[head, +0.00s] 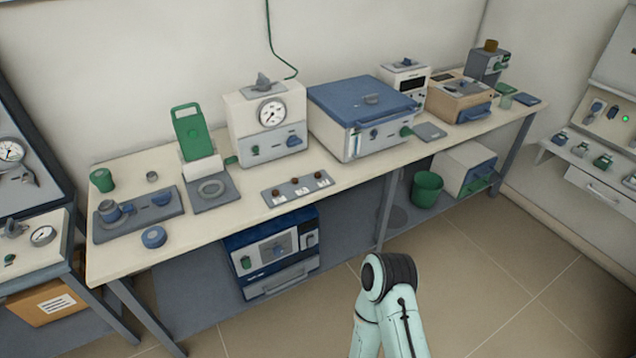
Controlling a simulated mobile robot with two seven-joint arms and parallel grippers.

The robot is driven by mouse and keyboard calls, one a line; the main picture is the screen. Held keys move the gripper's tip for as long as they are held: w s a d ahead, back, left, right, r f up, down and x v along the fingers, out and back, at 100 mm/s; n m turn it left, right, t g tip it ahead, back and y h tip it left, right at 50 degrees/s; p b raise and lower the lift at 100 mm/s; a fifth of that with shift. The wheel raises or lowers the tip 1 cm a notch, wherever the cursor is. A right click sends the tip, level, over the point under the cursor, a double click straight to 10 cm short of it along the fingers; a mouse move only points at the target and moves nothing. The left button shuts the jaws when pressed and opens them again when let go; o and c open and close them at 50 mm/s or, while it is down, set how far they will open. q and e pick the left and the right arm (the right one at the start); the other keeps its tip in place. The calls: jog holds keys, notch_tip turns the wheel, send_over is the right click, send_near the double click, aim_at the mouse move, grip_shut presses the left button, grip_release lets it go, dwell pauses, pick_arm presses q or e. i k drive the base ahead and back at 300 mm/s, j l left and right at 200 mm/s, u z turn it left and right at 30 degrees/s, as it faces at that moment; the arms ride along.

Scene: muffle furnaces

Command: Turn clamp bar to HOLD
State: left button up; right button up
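No part is clearly readable as the clamp bar, and no HOLD mark is legible at this distance. Several devices on the long bench carry knobs or levers: a white gauge box (265,125) with a blue lever (293,141), a blue-lidded box (362,110) with a grey lid handle, and a grey stand with a green upright plate (188,130). A pale green arm of mine with a black joint rises at the bottom centre, in front of the bench and apart from it. Neither gripper shows in the head view.
The bench (345,180) runs along the wall. A blue oven (272,250) and a green bin (426,189) stand below it. A gauge panel is at the left edge and a control station (600,130) at the right. The floor (500,260) in front is clear.

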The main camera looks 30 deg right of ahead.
aim_at(160, 200)
jog(key=i+j, duration=0.15)
jog(key=j, duration=0.25)
jog(key=i+j+z, duration=0.1)
jog(key=j+z, duration=0.55)
jog(key=j, duration=0.2)
